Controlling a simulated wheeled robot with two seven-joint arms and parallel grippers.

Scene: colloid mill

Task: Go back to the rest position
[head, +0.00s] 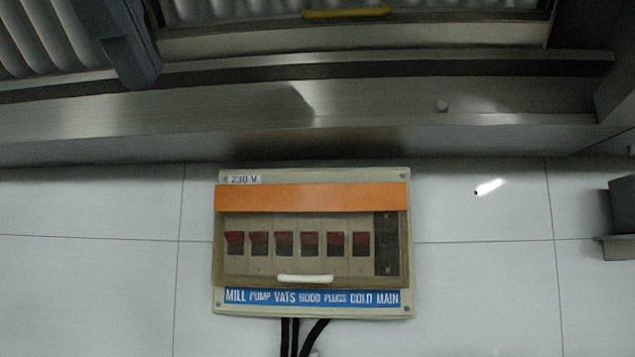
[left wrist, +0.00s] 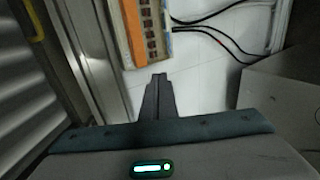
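My left gripper (head: 140,80) hangs in from the top left of the head view, in front of the metal frame and apart from the switch box. In the left wrist view its two dark fingers (left wrist: 158,85) lie together and point towards the wall, with nothing seen between them. My right gripper is in neither view.
A switch box (head: 311,275) with an orange flap (head: 312,197), a row of red switches and a white handle (head: 305,279) is on the white tiled wall (head: 480,290). Black cables (head: 290,335) leave its bottom. A steel frame (head: 380,100) and yellow handle (head: 347,12) are above.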

